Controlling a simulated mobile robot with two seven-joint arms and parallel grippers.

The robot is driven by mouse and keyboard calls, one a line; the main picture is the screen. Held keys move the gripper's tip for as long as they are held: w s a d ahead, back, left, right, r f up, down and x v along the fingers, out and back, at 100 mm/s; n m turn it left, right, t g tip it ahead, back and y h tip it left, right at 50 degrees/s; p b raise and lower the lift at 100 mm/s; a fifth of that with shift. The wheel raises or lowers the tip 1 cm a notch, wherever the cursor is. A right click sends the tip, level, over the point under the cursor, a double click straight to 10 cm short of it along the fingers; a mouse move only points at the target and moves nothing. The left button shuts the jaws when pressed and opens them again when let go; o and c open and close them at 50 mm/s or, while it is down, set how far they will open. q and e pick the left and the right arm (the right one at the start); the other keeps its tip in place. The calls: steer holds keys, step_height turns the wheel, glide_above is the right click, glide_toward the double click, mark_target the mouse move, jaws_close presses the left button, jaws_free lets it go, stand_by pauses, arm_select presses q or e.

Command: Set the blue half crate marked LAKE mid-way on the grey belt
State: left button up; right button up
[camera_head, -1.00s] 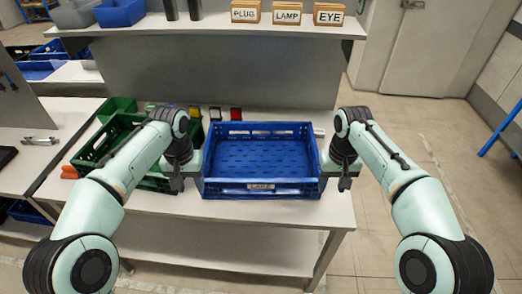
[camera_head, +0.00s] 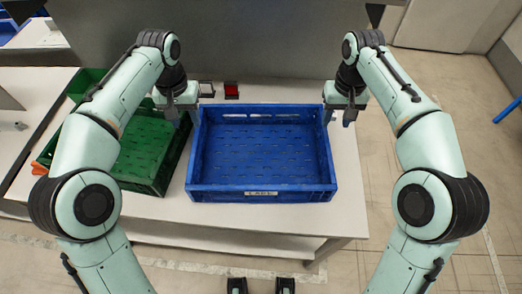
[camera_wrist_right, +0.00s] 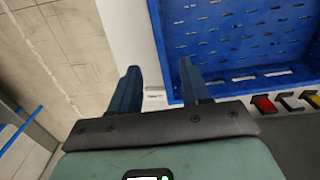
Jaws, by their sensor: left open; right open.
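The blue half crate (camera_head: 262,196) sits on the white table, empty, its small front label facing me and looking like LAKE. My left gripper (camera_head: 181,114) is open at the crate's left side, near the back corner. My right gripper (camera_head: 340,113) is open at the crate's right side, near the back corner. In the right wrist view, the right gripper's spread fingers (camera_wrist_right: 158,92) point toward the table, one beside the crate's wall (camera_wrist_right: 170,45) and one further out over the table edge. Whether they straddle the wall is unclear.
A green crate (camera_head: 150,186) stands close to the left of the blue one, partly behind my left arm. Small coloured items, including a red one (camera_head: 231,91), lie behind the blue crate. The white table (camera_head: 250,225) ends just right of it; open floor lies beyond.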

mark_target(195, 141)
arm_select(q)
step_height(195, 141, down, 14)
steer(key=shift+w+r, duration=0.1)
steer(key=shift+r, duration=0.15)
arm_select(e)
step_height(195, 141, down, 14)
steer(key=shift+w+r, duration=0.1)
steer(key=shift+r, duration=0.15)
arm_select(q)
jaws_close()
arm_select(e)
jaws_close()
arm_select(q)
steer(key=shift+r, duration=0.1)
arm_select(e)
steer(key=shift+r, duration=0.1)
